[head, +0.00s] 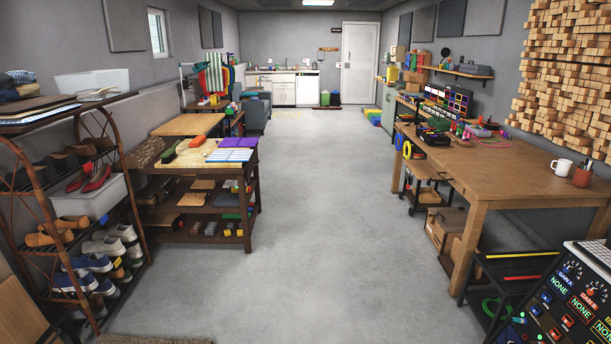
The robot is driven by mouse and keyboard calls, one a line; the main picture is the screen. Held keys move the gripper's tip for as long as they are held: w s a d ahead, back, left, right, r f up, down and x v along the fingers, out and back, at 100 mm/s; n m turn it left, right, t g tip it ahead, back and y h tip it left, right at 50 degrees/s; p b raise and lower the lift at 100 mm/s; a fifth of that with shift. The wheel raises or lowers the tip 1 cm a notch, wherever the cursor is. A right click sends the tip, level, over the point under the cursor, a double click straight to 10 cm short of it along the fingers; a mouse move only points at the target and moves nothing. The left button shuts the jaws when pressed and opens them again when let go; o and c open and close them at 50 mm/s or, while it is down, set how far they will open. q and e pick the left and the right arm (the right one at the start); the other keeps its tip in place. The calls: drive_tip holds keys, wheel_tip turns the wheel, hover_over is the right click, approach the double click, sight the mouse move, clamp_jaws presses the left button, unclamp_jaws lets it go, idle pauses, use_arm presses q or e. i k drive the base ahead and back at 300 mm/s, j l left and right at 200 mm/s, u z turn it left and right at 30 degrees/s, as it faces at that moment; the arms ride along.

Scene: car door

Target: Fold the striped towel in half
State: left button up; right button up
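Two striped cloth-like things show in the head view, both far off and small. A flat blue-and-white striped piece (229,156) lies on the near top of the wooden shelf table at left of centre. A green-and-white striped cloth (214,74) hangs among other coloured cloths further back at left. I cannot tell which of them is the striped towel. Neither of my grippers is in the frame, and nothing is seen touching either cloth.
The shelf table (157,166) also bears purple pieces (239,142), a green roll (171,152) and a red block (197,141). A shoe rack (137,216) stands at near left, a workbench (500,178) and control panel (570,305) at right. The grey floor (320,220) between is clear.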

sight(216, 155)
drive_tip(key=i+u, duration=0.1)
drive_tip(key=i, duration=0.45)
drive_tip(key=i+l, duration=0.15)
drive_tip(key=i, duration=0.4)
drive_tip(key=i+l+u, duration=0.15)
drive_tip(key=i, duration=0.4)
drive_tip(key=i+l, duration=0.1)
drive_tip(key=i, duration=1.55)
drive_tip(key=i+j+u, duration=0.2)
drive_tip(key=i, duration=0.35)
drive_tip(key=i+j+u, duration=0.25)
drive_tip(key=i, duration=0.3)
drive_tip(key=i+j+u, duration=0.2)
drive_tip(key=i, duration=0.35)
